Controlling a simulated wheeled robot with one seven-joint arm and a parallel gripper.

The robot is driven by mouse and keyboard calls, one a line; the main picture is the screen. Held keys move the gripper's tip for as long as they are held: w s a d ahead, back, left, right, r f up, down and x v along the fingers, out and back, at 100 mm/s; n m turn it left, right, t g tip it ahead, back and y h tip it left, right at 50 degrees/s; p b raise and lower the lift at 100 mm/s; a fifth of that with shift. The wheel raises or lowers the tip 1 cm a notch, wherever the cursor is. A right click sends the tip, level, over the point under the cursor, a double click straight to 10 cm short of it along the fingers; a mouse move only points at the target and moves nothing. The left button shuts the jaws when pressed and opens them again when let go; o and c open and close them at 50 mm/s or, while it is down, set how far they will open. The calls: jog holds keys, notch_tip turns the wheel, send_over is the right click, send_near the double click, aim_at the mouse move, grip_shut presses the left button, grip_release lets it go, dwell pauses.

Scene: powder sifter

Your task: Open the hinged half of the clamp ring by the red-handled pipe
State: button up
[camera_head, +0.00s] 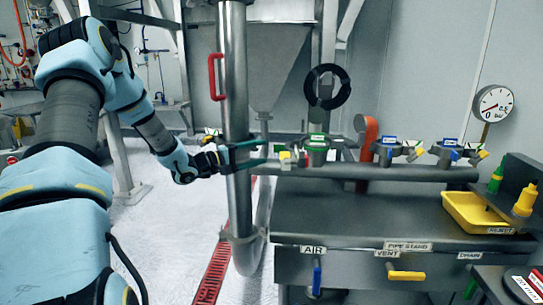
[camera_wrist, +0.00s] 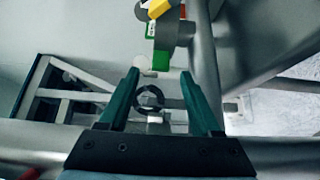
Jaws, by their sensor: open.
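The upright grey pipe (camera_head: 235,50) carries a red handle (camera_head: 216,77) on its left side. My gripper (camera_head: 265,153) reaches from the left at the pipe's mid-height, its green fingers pointing right. The fingers are apart and empty; they also show in the wrist view (camera_wrist: 162,75). The nearest clamp ring (camera_head: 317,146), with green, yellow and red markings, sits on the horizontal pipe just right of the fingertips. In the wrist view a grey clamp part (camera_wrist: 167,37) with a green label lies beyond the fingertips, with no clear contact. I cannot tell the hinge's state.
Two similar clamps (camera_head: 390,150) (camera_head: 455,152) stand further right along the horizontal pipe (camera_head: 410,173). A black ring (camera_head: 327,86) hangs behind. A yellow tray (camera_head: 470,222) and a round gauge (camera_head: 493,103) are at the right. A metal cabinet fills the area below.

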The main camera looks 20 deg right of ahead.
jog(key=shift+s+a+b, duration=0.15)
jog(key=shift+a, duration=0.65)
jog(key=shift+s+a+b, duration=0.15)
jog(key=shift+a, duration=0.65)
jog(key=shift+c, duration=0.2)
